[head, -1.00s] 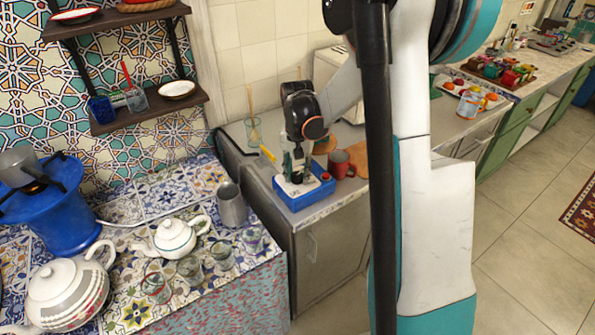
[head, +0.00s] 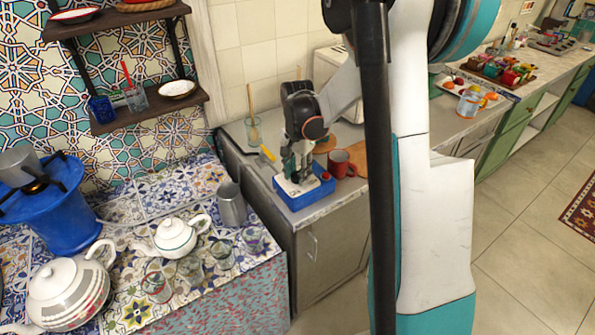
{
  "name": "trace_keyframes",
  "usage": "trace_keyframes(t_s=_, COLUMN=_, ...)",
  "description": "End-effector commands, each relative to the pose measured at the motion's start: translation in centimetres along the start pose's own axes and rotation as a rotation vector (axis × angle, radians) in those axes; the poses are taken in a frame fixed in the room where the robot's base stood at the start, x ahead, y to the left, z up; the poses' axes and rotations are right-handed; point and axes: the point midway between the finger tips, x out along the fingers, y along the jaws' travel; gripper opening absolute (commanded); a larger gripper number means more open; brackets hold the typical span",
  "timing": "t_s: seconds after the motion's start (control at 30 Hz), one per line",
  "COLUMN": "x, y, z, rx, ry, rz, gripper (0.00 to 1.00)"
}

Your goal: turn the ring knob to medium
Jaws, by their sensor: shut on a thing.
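A small blue box (head: 310,196) with a pale top plate (head: 287,186) and a red button (head: 326,176) stands on the grey counter. My gripper (head: 297,176) points down onto the plate, its fingers low and close together over it. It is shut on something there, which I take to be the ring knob. The knob is hidden by the fingers, so its setting and any marks cannot be read.
A red mug (head: 341,164) stands close right of the box. A glass with a stick (head: 253,130) and a yellow item (head: 267,154) are behind left. A tiled table at left holds a white teapot (head: 175,238), a metal pitcher (head: 231,204) and several glasses.

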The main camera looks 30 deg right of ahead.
Motion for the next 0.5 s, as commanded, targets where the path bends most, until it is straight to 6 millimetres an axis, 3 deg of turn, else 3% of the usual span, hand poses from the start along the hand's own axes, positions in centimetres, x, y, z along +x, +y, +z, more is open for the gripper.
trace_keyframes(t_s=0.17, x=0.05, y=0.02, z=0.04, rx=-0.001, ry=-0.001, rz=0.000, gripper=0.09)
trace_keyframes(t_s=0.2, x=0.05, y=0.02, z=0.04, rx=-0.001, ry=-0.001, rz=0.000, gripper=0.37)
trace_keyframes(t_s=0.3, x=0.04, y=0.02, z=0.04, rx=-0.001, ry=-0.001, rz=0.000, gripper=0.54)
trace_keyframes(t_s=0.5, x=0.02, y=0.01, z=0.02, rx=-0.002, ry=0.000, rz=0.000, gripper=0.54)
